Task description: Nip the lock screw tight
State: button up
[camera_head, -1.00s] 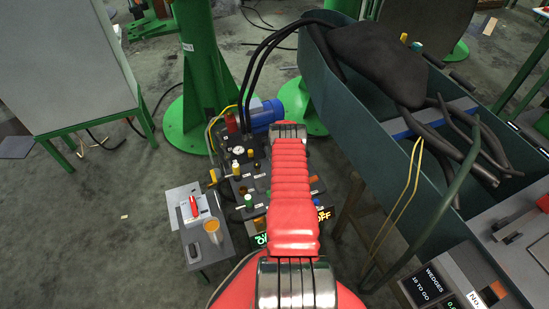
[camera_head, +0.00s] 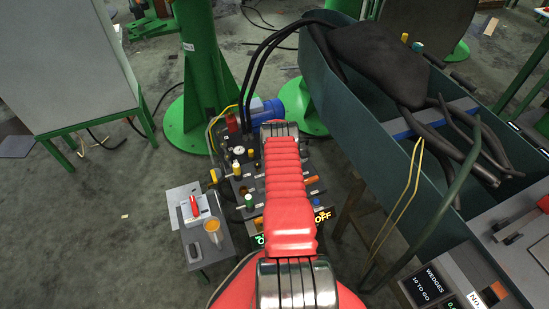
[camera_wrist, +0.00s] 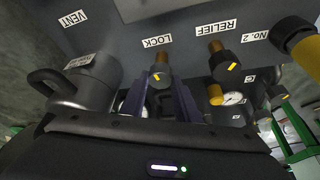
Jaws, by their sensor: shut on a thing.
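The lock screw (camera_wrist: 160,77) has a dark round head with a yellow mark and a brass shank, beside the LOCK label in the wrist view. My gripper (camera_wrist: 160,92) has its two dark purple fingers on either side of this head and is shut on it. The finger contact is partly hard to make out against the shadow. In the head view my red arm covers the gripper and the lock screw.
A similar relief screw (camera_wrist: 228,70) stands close to the right, and a dark vent fitting with a loop handle (camera_wrist: 80,85) to the left. A yellow knob (camera_wrist: 305,50) is at the right edge.

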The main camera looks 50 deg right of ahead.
jog(key=shift+w+a+f+m+g, duration=0.15)
jog(key=shift+m+g, duration=0.3)
jog(key=shift+m, duration=0.7)
jog(key=shift+w+a+m+g, duration=0.2)
jog(key=shift+m+g, duration=0.25)
jog(key=shift+m, duration=0.7)
jog(key=shift+w+m+g+h, duration=0.1)
jog(key=shift+m+g+h, duration=0.4)
jog(key=shift+m, duration=1.4)
jog(key=o, duration=0.7)
jog(key=shift+g, duration=0.3)
jog(key=shift+c, duration=0.2)
jog(key=o, duration=0.4)
jog(key=shift+d, duration=0.15)
jog(key=shift+r, duration=0.35)
jog(key=shift+v, duration=6.65)
jog(key=shift+d, duration=0.1)
